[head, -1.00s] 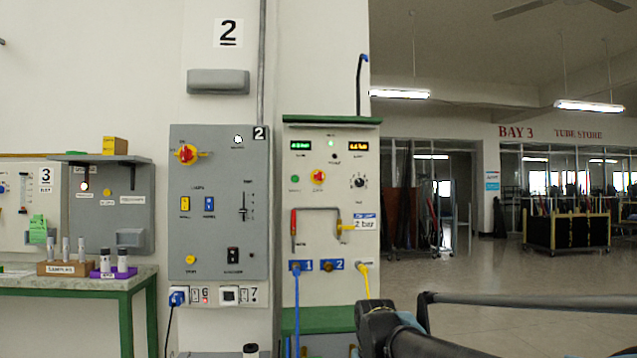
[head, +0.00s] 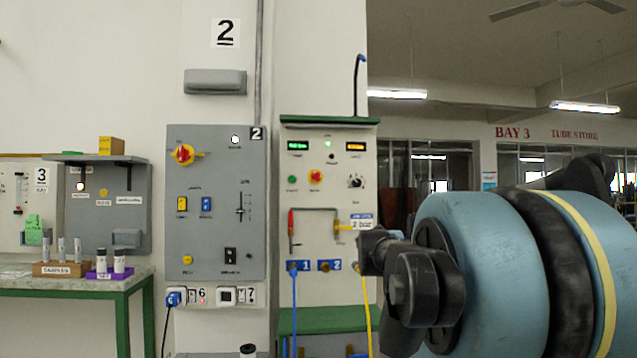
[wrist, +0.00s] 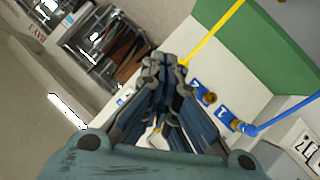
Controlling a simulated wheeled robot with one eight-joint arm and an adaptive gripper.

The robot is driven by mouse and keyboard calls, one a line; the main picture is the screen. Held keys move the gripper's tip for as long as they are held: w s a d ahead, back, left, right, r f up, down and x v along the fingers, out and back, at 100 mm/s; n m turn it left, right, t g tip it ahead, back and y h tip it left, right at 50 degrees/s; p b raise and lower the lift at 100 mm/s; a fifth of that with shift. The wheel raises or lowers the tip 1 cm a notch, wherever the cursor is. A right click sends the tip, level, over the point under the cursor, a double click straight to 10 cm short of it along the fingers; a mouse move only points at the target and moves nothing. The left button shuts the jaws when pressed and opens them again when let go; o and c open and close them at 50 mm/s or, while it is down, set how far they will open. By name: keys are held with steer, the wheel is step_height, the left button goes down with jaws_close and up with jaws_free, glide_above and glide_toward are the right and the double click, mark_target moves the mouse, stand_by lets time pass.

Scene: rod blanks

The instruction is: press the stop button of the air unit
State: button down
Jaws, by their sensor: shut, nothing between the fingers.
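The air unit (head: 345,225) is a white panel with a green top edge. The labels by the buttons are too blurred to read. My gripper (head: 366,252) is at the panel's lower right edge in the head view, below and right of the red button. In the wrist view my gripper (wrist: 162,64) has its fingers together with nothing between them. The buttons are not identifiable in the wrist view.
A red-handled lever (head: 291,223) and a pipe are on the panel's middle. Blue fittings (head: 325,265) with a blue hose and a yellow hose (head: 368,318) are below. A grey cabinet (head: 215,240) stands to the left. A bench (head: 100,281) is farther left.

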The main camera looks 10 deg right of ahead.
mark_target(319, 177)
steer(key=w+a+r+n+t+y, duration=0.2)
steer(key=w+r+n+t+y, duration=0.35)
steer(key=r, duration=0.75)
steer(key=w+a+r+n+t+y, duration=0.25)
steer(key=w+r+n, duration=0.45)
steer(key=w+r, duration=0.5)
steer(key=a+r+n+g+y, duration=0.3)
steer(key=a+n+g+y, duration=0.2)
steer(key=n+y, duration=0.5)
steer(key=shift+a+r+n+g, duration=0.35)
steer(key=shift+n+g, duration=0.65)
steer(key=shift+n, duration=0.15)
steer(key=x, duration=0.7)
steer(key=w+d+x, duration=0.1)
steer(key=x, duration=0.3)
steer(key=shift+w+a, duration=0.15)
steer(key=shift+w, duration=0.95)
